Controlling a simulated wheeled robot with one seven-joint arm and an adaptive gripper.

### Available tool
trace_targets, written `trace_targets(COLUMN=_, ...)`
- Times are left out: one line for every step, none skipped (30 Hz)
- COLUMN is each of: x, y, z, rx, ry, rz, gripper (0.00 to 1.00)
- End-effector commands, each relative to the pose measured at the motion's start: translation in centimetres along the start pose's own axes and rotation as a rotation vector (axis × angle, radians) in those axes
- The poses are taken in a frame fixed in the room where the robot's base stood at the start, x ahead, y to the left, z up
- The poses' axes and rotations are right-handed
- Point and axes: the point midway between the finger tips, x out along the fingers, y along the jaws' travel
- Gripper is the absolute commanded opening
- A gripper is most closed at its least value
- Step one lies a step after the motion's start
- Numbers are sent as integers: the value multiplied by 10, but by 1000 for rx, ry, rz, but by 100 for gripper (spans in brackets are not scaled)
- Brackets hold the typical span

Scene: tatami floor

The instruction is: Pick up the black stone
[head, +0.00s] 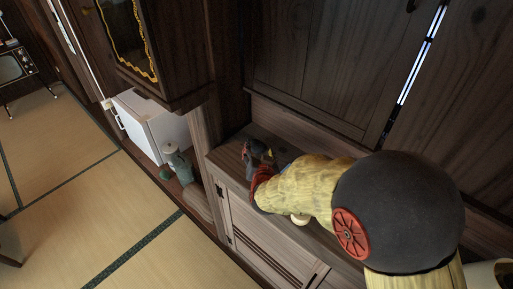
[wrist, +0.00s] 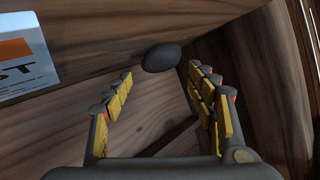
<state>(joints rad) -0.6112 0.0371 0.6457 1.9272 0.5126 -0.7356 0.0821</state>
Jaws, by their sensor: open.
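The black stone (wrist: 161,58) is a smooth dark oval on the brown wooden surface in the wrist view. It lies just beyond my fingertips, close to the right finger's tip. I cannot tell whether that finger touches it. My gripper (wrist: 159,76) is open, with its yellow-padded fingers wide apart and only bare wood between them. In the head view my gripper (head: 258,153) is low over the top of the wooden cabinet, towards its left end. The stone cannot be made out in the head view.
A white box with an orange label (wrist: 24,52) lies left of my fingers in the wrist view. Dark wooden panels (head: 310,75) rise behind the cabinet top (head: 233,150). A white cabinet (head: 150,125) and a green bottle-like object (head: 180,163) stand left. Tatami floor (head: 95,205) is open.

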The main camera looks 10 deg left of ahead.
Motion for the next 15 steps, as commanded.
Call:
trace_targets(x=7, y=0, z=3, rx=0, ry=1, rz=0, gripper=57)
trace_targets(x=11, y=0, z=5, rx=0, ry=1, rz=0, gripper=57)
trace_targets(x=18, y=-1, z=7, rx=0, ry=0, rz=0, gripper=57)
trace_targets(x=22, y=-1, z=8, rx=0, ry=1, rz=0, gripper=57)
trace_targets(x=26, y=-2, z=10, rx=0, ry=0, rz=0, gripper=57)
trace_targets(x=32, y=-1, z=9, rx=0, ry=-1, rz=1, gripper=57)
trace_targets(x=35, y=-1, z=8, rx=0, ry=0, rz=1, gripper=57)
trace_targets(x=38, y=-2, z=8, rx=1, ry=0, rz=1, gripper=57)
trace_targets(x=42, y=-2, z=8, rx=0, ry=0, rz=1, gripper=57)
trace_targets(x=44, y=-2, z=8, rx=0, ry=0, rz=1, gripper=57)
trace_targets(x=45, y=-2, z=7, rx=0, ry=0, rz=0, gripper=57)
trace_targets(x=46, y=-2, z=7, rx=0, ry=0, rz=0, gripper=57)
trace_targets(x=46, y=-2, z=6, rx=0, ry=0, rz=0, gripper=57)
trace_targets(x=46, y=-2, z=6, rx=0, ry=0, rz=0, gripper=57)
trace_targets(x=46, y=-3, z=6, rx=0, ry=0, rz=0, gripper=57)
